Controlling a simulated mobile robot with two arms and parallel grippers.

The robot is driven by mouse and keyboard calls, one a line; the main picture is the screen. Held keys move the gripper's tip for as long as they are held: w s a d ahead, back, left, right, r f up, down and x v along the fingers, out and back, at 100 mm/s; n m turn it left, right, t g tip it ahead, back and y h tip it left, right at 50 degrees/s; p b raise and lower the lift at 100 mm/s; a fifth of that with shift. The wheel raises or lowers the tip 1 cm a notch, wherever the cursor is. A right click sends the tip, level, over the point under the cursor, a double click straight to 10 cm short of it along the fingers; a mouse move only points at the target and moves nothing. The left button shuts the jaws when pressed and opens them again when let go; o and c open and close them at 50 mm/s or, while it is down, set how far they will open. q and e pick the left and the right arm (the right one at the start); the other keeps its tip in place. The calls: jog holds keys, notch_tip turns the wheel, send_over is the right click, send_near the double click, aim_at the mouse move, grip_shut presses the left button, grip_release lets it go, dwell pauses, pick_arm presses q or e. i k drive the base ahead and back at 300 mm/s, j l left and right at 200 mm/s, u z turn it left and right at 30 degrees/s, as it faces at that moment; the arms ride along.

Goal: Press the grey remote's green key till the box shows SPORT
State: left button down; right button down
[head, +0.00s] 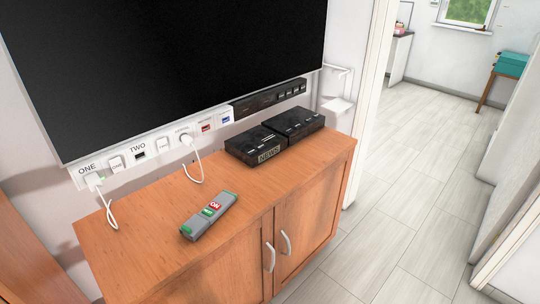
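The grey remote (228,198) lies flat on the wooden cabinet top, tilted diagonally in the picture. Its green key (208,211) sits just below a red key (215,205) marked ON. The black box (250,141) stands at the back right of the cabinet top, and its small front display (269,155) reads NEWS. Neither of my grippers shows in the head view.
The wooden cabinet (150,228) has two doors with pale handles. A large dark TV screen (170,65) hangs above. White cables run from the wall socket strip (150,150) onto the cabinet's left side. Open floor (400,200) lies to the right.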

aim_at(207, 212)
jog(key=u, duration=0.85)
jog(key=i+l+u, duration=0.15)
jog(key=l+u, duration=0.25)
jog(key=i+l+u, duration=0.1)
jog(key=l+u, duration=0.75)
jog(key=l, duration=1.3)
jog(key=i, duration=0.05)
